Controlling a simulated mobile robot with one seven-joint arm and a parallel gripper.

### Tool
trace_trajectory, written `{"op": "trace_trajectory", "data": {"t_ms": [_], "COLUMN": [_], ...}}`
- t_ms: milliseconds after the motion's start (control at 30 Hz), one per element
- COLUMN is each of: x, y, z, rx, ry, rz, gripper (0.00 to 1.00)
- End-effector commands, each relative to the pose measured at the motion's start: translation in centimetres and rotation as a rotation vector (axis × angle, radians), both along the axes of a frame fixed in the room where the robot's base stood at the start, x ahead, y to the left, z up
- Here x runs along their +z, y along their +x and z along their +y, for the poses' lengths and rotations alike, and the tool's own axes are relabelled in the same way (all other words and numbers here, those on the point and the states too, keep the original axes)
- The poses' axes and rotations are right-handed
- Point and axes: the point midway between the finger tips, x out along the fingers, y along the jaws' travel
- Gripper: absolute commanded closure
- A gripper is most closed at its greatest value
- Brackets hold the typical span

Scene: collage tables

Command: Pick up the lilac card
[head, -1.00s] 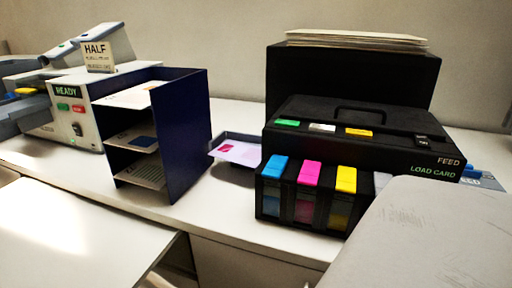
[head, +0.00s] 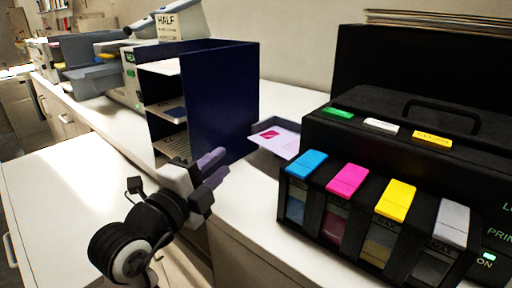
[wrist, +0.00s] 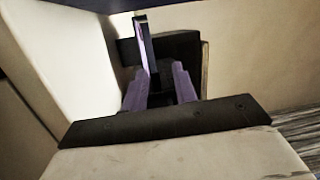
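The lilac card (head: 283,141) has a pink patch and lies in a small dark tray (head: 258,144) at the left side of the black printer. My gripper (head: 224,163) is left of the tray and nearer the camera, apart from the card. Its two lilac fingers are spread with nothing held between them. In the wrist view, the fingers of my gripper (wrist: 158,80) point toward a narrow dark thing with a thin lilac strip, seen beyond them; I cannot tell for certain whether this is the tray with the card.
The black printer (head: 410,140) with cyan, magenta, yellow and grey cartridges stands right of the tray. A dark blue shelf unit (head: 222,105) with papers stands close on the left. A white counter (head: 265,190) runs underneath. Lower left is a clear white surface (head: 60,200).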

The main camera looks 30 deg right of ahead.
Motion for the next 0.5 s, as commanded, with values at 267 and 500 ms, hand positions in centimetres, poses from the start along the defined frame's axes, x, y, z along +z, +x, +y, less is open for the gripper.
{"op": "trace_trajectory", "data": {"t_ms": [267,500], "x": [-2.1,-2.1], "y": [-1.6,0.2], "z": [-5.0,-9.3], "rx": [-0.131,-0.126], "ry": [0.130,0.129], "rz": [-0.042,-0.042], "gripper": [0.72,0.72]}}
